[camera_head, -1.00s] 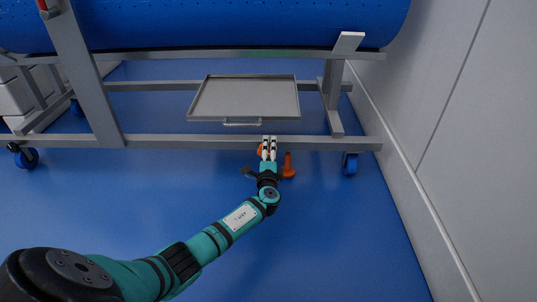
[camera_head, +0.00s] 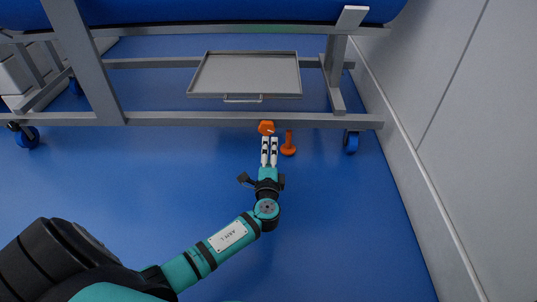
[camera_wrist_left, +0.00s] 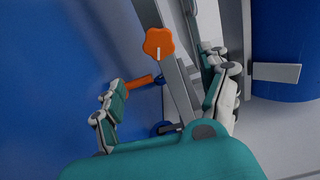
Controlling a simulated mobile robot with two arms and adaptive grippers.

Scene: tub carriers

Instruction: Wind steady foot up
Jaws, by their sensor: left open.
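An orange star-shaped knob (camera_head: 266,127) sits at the front lower rail of the tub carrier. It shows from close up in the left wrist view (camera_wrist_left: 158,43), with a pale mark on its face. An orange post with a wider end (camera_head: 288,145) stands just right of it; an orange bar (camera_wrist_left: 138,83) shows below the knob in the wrist view. My left gripper (camera_head: 270,141) is open and empty, its pale fingertips just short of the knob in the head view. In the wrist view its fingers (camera_wrist_left: 168,95) stand apart on either side. My right gripper is out of view.
The grey carrier rail (camera_head: 190,119) crosses ahead, under a blue tub (camera_head: 220,12). A grey tray (camera_head: 248,75) hangs behind the rail. Blue-wheeled castors (camera_head: 350,142) stand at the ends. A pale wall (camera_head: 450,130) closes the right side. The near blue floor is clear.

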